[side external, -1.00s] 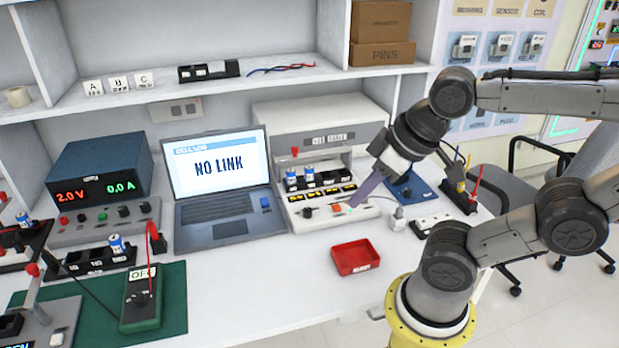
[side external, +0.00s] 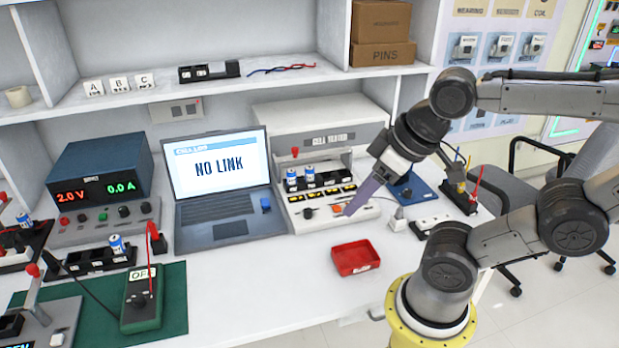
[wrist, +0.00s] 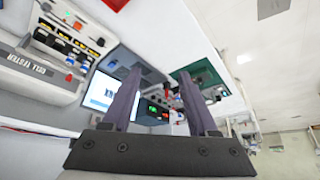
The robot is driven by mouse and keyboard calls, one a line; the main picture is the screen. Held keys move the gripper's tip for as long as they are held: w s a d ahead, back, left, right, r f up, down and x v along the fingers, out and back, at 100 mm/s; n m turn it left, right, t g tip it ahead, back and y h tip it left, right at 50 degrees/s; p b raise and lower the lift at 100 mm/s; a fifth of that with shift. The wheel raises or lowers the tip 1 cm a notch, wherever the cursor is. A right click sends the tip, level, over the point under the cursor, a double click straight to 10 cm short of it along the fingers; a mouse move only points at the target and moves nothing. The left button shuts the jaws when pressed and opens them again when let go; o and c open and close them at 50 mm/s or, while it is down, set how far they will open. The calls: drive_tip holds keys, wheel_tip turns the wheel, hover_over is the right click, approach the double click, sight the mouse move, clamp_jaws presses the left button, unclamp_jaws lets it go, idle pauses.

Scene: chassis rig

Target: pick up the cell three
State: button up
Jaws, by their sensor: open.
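Two blue-and-white cells, a left one (side external: 291,178) and a right one (side external: 309,174), stand upright in the black holder of the cell tester (side external: 318,138). Another cell (side external: 117,245) stands in a black tray (side external: 85,262) left of the laptop, and one more (side external: 23,221) is at the far left. I cannot read which is cell three. My gripper (side external: 348,213) is open, its purple fingers over the right front of the tester, right of the tester's cells. In the wrist view the empty fingers (wrist: 158,80) are apart, with the tester (wrist: 45,75) at the left.
A laptop (side external: 222,232) reading NO LINK stands left of the tester. A shelf (side external: 230,90) hangs above.

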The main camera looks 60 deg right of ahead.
drive_tip(key=shift+o, duration=0.8)
